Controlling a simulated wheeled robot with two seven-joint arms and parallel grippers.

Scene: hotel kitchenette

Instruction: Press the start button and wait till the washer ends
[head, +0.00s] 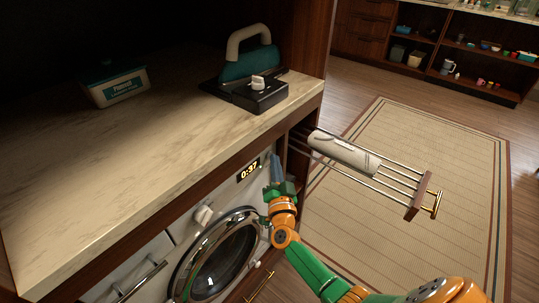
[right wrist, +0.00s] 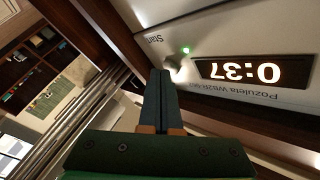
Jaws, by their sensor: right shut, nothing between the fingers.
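The white washer (head: 180,257) stands under the counter with its round glass door (head: 222,262) shut. Its display (head: 248,170) reads 0:37, and the display also shows in the right wrist view (right wrist: 253,71). The small start button (right wrist: 173,68) sits by the word "Start", beside a lit green light (right wrist: 185,50). My right gripper (head: 275,159) is at the washer's upper right front. Its shut, empty fingers (right wrist: 160,72) end right next to the button; I cannot tell whether they touch it. My left gripper is not in view.
A pulled-out rack (head: 395,183) with a white cloth-like item (head: 345,151) juts out right of my right gripper. An iron (head: 248,55) on a black base and a labelled box (head: 115,86) stand on the marble counter (head: 90,150). A rug (head: 430,150) covers open floor.

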